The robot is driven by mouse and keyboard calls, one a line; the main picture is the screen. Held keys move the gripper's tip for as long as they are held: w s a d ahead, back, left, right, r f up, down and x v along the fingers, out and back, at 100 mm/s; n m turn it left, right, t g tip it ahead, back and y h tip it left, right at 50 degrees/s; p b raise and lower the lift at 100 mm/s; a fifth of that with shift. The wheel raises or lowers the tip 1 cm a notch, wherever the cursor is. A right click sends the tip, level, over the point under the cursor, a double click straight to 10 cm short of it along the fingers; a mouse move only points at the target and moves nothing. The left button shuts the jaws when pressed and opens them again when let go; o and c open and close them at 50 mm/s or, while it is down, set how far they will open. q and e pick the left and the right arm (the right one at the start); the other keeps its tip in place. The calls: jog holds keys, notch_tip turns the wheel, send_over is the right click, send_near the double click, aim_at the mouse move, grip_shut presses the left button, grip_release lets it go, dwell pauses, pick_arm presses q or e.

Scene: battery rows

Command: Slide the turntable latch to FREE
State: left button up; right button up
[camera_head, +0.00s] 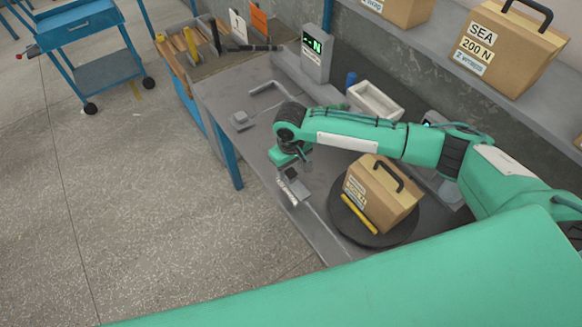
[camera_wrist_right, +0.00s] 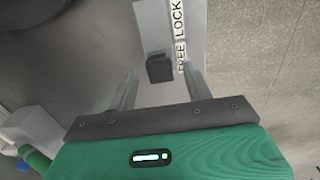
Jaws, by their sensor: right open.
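The black latch knob (camera_wrist_right: 160,68) stands on a light grey plate (camera_wrist_right: 160,20) in the right wrist view. A white strip beside it reads FREE and LOCK (camera_wrist_right: 181,35); the knob appears beside the FREE end. My right gripper (camera_wrist_right: 160,88) is open, with one finger on each side of the knob and gaps showing; I cannot tell its height over the plate. In the head view my right gripper (camera_head: 291,188) is at the table's front edge, left of the dark round turntable (camera_head: 402,232), and hides the knob. My left gripper is not in view.
A cardboard case (camera_head: 385,195) with a black handle sits on the turntable, by a yellow bar (camera_head: 359,214). A white tray (camera_head: 375,102), a blue cylinder (camera_head: 351,79) and a display (camera_head: 316,56) stand behind. Another case (camera_head: 500,50) is on the shelf.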

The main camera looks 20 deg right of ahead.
aim_at(291, 173)
notch_tip(291, 173, up, 14)
jog(key=b, duration=0.2)
jog(key=shift+f, duration=0.25)
jog(key=shift+s+f, duration=0.1)
